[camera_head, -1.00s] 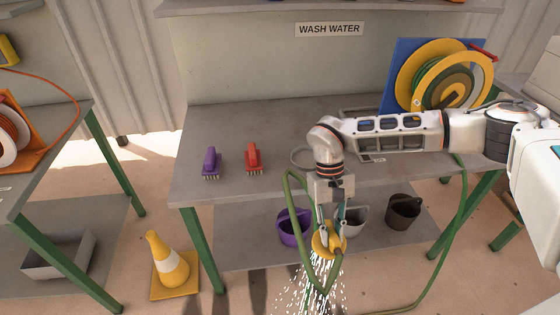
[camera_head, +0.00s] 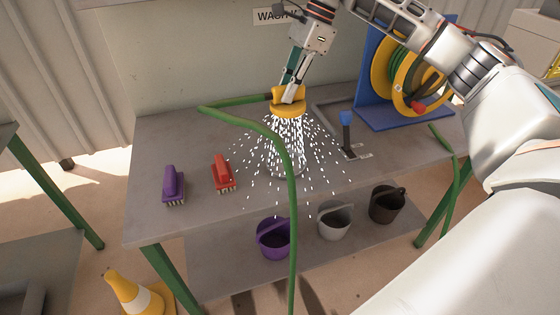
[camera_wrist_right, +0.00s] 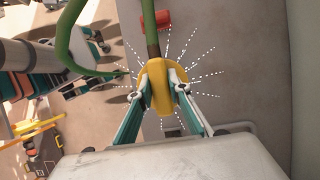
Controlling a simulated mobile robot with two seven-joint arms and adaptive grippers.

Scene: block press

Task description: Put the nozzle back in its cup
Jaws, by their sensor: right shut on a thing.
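The yellow nozzle (camera_head: 288,101) is high above the work table, with its face down and white water spraying from it. My right gripper (camera_head: 290,94) is shut on it. In the right wrist view the two teal-sided fingers of the gripper (camera_wrist_right: 163,92) clasp the nozzle (camera_wrist_right: 155,72) from both sides. The green hose (camera_head: 285,160) runs from the nozzle to the left, then loops down over the table's front edge. A round rim, likely the cup (camera_head: 287,172), shows faintly on the tabletop below the spray. My left gripper is not seen.
A purple brush (camera_head: 173,184) and a red brush (camera_head: 222,172) stand left on the table (camera_head: 145,140). A blue-topped lever (camera_head: 346,120) stands right of the spray. The hose reel (camera_head: 395,75) is at the back right. Purple, grey and black buckets (camera_head: 387,205) sit on the shelf below.

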